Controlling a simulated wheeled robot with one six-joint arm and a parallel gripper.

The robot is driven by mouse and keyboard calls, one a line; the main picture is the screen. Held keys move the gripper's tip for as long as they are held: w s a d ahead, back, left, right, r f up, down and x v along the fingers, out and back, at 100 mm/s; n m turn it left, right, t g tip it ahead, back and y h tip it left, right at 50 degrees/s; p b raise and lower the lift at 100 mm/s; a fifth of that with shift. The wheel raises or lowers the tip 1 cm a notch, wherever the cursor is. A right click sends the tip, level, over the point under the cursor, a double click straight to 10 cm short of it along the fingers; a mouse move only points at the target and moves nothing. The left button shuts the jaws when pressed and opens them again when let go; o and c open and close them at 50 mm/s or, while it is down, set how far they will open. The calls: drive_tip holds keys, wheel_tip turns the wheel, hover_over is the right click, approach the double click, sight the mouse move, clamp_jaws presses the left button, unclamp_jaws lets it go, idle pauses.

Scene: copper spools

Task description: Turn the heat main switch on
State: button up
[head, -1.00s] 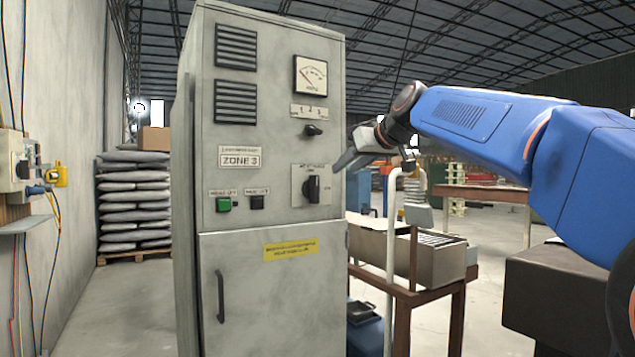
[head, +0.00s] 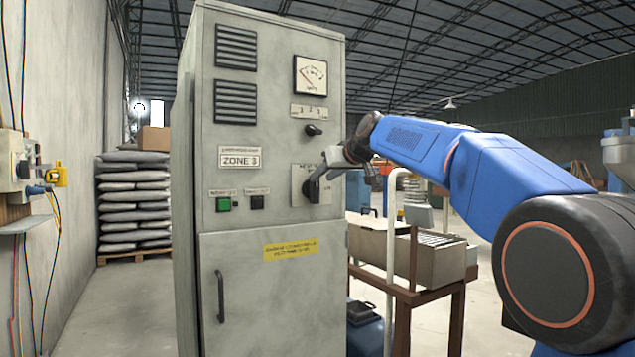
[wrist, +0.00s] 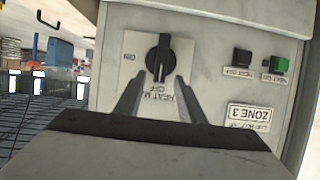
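The heat main switch is a black rotary knob (head: 313,191) on a light plate at the right of the grey cabinet's front. In the wrist view, which is upside down, the knob (wrist: 159,55) stands upright in line with the OFF label below it. The ON label is to the left there. My gripper (head: 322,168) is at the plate, partly covering it in the head view. In the wrist view its two fingers (wrist: 160,78) are apart, one on each side of the knob's lower end. I cannot tell whether they touch it.
The grey cabinet (head: 265,170) also carries a small selector (head: 313,130), a dial meter (head: 310,75), a green button (head: 223,204) and a black button (head: 257,202). A cart with boxes (head: 440,262) and a white post stand to the right. Open floor lies left.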

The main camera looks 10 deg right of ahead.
sight(314, 189)
drive_tip(key=shift+x, duration=2.45)
drive_tip(key=shift+c, duration=0.6)
clamp_jaws()
